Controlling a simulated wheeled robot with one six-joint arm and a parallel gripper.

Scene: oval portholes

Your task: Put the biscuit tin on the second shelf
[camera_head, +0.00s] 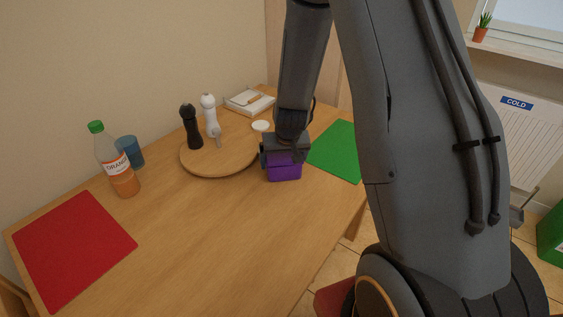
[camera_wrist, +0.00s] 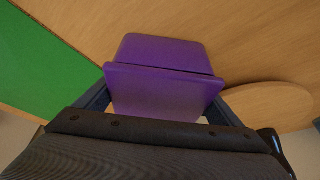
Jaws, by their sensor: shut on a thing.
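A purple box-shaped tin, which I take to be the biscuit tin (camera_head: 284,171), is at the table's middle right in the head view. It also fills the centre of the wrist view (camera_wrist: 160,85), with its lid edge showing. My gripper (camera_head: 284,157) comes down from above and is shut on the tin, with a finger on each side. I cannot tell whether the tin touches the table. My gripper also shows at the bottom of the wrist view (camera_wrist: 160,112). No shelf is clearly in view.
A round wooden board (camera_head: 205,168) with a black mill (camera_head: 191,128) and a white mill (camera_head: 210,117) stands left of the tin. A green mat (camera_head: 340,150) lies right. A bottle (camera_head: 118,165), blue cup (camera_head: 131,152) and red mat (camera_head: 73,252) are left. The front table is clear.

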